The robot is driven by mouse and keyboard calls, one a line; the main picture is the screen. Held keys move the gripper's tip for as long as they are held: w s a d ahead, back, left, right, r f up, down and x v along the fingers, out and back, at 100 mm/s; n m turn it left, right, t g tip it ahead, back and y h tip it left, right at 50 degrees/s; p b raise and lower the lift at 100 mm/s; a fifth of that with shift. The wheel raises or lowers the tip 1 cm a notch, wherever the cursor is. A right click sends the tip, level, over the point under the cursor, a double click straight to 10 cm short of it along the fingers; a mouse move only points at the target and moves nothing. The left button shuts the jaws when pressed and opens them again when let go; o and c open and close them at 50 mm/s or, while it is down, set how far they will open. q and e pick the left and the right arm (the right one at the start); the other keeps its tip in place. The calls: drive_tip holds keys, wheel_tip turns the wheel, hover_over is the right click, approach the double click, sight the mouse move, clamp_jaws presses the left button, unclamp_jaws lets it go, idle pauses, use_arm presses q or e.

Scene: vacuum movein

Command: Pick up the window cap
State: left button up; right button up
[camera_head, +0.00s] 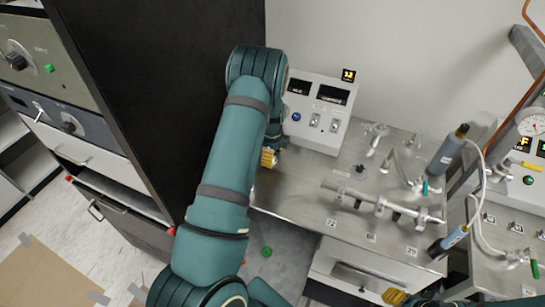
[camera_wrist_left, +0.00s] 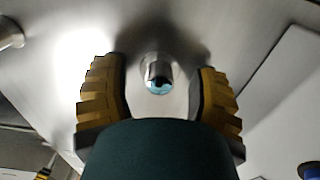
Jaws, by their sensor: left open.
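In the left wrist view, the window cap (camera_wrist_left: 158,78) is a small metal cylinder with a pale blue, glassy round face, on the steel bench top. My left gripper (camera_wrist_left: 162,100) is open, with one yellow ribbed finger on each side of the cap. Gaps show between the fingers and the cap. In the head view my left gripper (camera_head: 268,158) is mostly hidden behind my left arm, at the bench's left end near the control box; the cap cannot be made out there. A yellow ribbed fingertip of my right gripper (camera_head: 394,297) shows at the bottom edge.
A white control box (camera_head: 318,112) stands on the steel bench (camera_head: 300,195) beside my left gripper. Metal pipe fittings (camera_head: 380,203) and blue-grey cylinders (camera_head: 447,152) with hoses occupy the bench's middle and right. A tall black cabinet side (camera_head: 160,75) rises at left.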

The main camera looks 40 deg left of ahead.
use_arm(q)
clamp_jaws()
idle(0.3)
